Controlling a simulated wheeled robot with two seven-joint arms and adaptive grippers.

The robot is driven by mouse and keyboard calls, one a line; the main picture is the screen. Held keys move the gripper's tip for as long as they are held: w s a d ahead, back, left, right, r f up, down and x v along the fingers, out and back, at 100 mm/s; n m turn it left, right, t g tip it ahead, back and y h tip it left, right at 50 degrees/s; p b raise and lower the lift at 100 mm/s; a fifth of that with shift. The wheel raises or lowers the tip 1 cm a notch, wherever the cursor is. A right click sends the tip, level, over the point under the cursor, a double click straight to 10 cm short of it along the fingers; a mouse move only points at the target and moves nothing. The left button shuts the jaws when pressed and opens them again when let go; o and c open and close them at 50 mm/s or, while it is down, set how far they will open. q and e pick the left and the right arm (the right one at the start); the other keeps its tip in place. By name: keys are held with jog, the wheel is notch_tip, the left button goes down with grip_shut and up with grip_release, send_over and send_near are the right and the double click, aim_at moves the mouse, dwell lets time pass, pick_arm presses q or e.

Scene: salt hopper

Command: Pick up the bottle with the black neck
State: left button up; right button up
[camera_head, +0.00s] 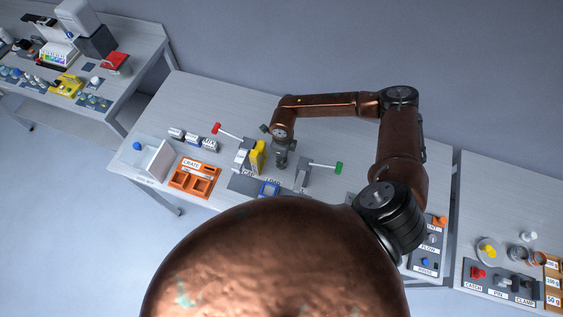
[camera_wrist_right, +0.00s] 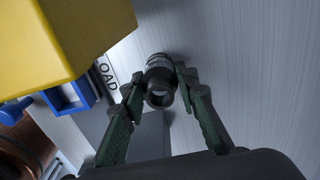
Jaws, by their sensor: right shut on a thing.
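In the right wrist view a dark, ring-shaped black neck (camera_wrist_right: 160,88) with a round opening sits between the green fingers of my right gripper (camera_wrist_right: 161,80). The fingers are shut on it from both sides. The rest of the bottle is hidden beneath or behind the neck. In the head view my right gripper (camera_head: 282,159) points down over the middle table, just right of a yellow block-shaped part. The bottle cannot be made out there. My left gripper is not in view.
The yellow part (camera_wrist_right: 70,35) is close at the left of the wrist view, above a blue frame (camera_wrist_right: 70,97). A green-ended lever (camera_head: 325,168) stands to the right. An orange crate (camera_head: 194,180) and white bin (camera_head: 151,160) lie left. The table behind is clear.

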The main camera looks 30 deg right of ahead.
jog(key=shift+c, duration=1.4)
